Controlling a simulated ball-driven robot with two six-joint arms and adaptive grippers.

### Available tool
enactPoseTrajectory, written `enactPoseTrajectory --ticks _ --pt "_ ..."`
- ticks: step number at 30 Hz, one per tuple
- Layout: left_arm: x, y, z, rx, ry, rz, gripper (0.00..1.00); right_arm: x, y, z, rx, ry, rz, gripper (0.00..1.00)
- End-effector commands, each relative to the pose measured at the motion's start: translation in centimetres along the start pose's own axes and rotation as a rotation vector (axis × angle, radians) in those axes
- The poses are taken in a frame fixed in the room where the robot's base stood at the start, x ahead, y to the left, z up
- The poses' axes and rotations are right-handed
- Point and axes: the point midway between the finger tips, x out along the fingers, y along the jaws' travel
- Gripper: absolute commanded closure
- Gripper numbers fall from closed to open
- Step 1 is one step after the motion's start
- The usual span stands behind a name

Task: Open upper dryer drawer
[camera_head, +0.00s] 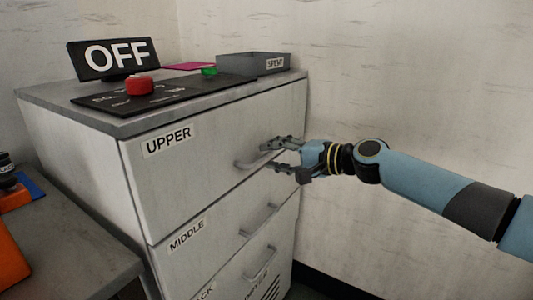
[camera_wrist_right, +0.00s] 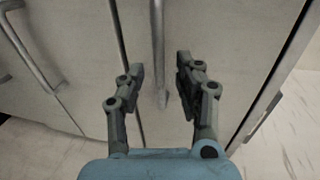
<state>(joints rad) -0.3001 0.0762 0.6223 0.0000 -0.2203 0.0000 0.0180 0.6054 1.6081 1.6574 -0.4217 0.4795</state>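The white dryer cabinet has an upper drawer (camera_head: 200,180) labelled UPPER, and it looks shut, flush with the cabinet front. Its grey bar handle (camera_head: 245,164) is near the drawer's right side. My right gripper (camera_head: 274,156) is at the handle's right end, one finger above it and one below. In the right wrist view, the fingers of my right gripper (camera_wrist_right: 159,72) are spread apart. The handle bar (camera_wrist_right: 158,45) runs between them, with a gap on both sides. Whether the fingertips reach past the bar is hard to tell. My left gripper is not in view.
Below are the middle drawer handle (camera_head: 258,221) and a lower drawer handle (camera_head: 259,263). On top stand an OFF sign (camera_head: 117,57), a red button (camera_head: 139,85), a green button (camera_head: 209,71) and a grey tray (camera_head: 232,66). A grey table (camera_head: 70,250) stands at the left front. A wall is close behind my right arm.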

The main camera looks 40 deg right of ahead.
Motion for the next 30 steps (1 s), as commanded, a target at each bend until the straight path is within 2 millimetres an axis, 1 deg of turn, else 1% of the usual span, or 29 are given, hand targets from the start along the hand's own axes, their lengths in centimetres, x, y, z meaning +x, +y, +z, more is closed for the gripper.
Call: enactPoseTrajectory --ticks 1,3,6,15,16,21,24,30 --pt "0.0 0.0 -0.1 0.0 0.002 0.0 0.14 0.8 -0.1 -0.1 0.002 0.003 -0.004 0.66" --pt "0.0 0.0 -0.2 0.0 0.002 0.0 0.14 1.6 0.0 -0.1 0.001 0.002 -0.002 0.66" --pt "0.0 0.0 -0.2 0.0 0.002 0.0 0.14 2.2 0.1 -0.1 0.0 0.002 0.0 0.66" --pt "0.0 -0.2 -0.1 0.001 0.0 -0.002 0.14 2.5 0.1 0.0 -0.002 0.001 0.001 0.66" --pt "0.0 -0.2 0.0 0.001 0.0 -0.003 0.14 2.5 0.1 0.0 -0.002 0.001 0.001 0.67" --pt "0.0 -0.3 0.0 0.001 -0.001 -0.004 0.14 2.5 0.1 0.0 -0.002 0.001 0.001 0.89" --pt "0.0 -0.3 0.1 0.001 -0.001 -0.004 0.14 2.5 0.1 0.0 -0.002 0.001 0.001 1.0" --pt "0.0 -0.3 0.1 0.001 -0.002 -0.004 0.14 2.5 0.1 0.0 -0.002 0.001 0.001 1.0"
